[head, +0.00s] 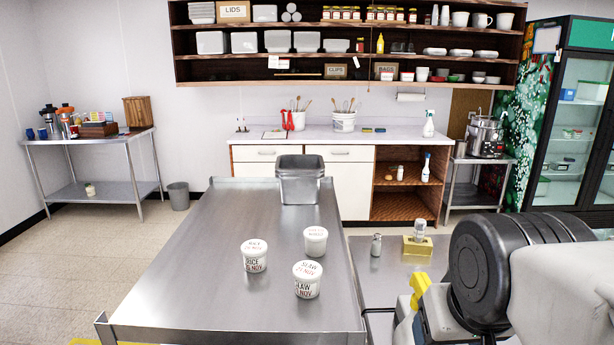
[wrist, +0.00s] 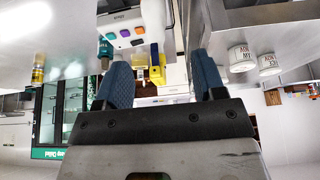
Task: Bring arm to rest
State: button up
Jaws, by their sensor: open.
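My gripper (wrist: 160,64) shows in the wrist view with its two blue fingers spread apart and nothing held between them. The wrist picture looks upside down. In the head view my arm fills the lower right, and the fingers cannot be made out there. Three white labelled tubs stand upright on the steel table (head: 210,225): a rice tub (head: 255,257), a slaw tub (head: 307,282) and a third tub (head: 315,241) behind them. Two labelled tubs also show at the right of the wrist view, apart from my fingers.
A steel pan (head: 299,182) stands at the table's far end. A lower steel surface (head: 372,272) to the right bears a small shaker (head: 376,246) and a yellow block (head: 417,247) with another jar-like item on it. The table's left side is clear.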

notch_tip(320, 180, down, 7)
jog(key=w+g, duration=0.1)
jog(key=g, duration=0.1)
jog(key=shift+d+f, duration=0.15)
dwell(1.3)
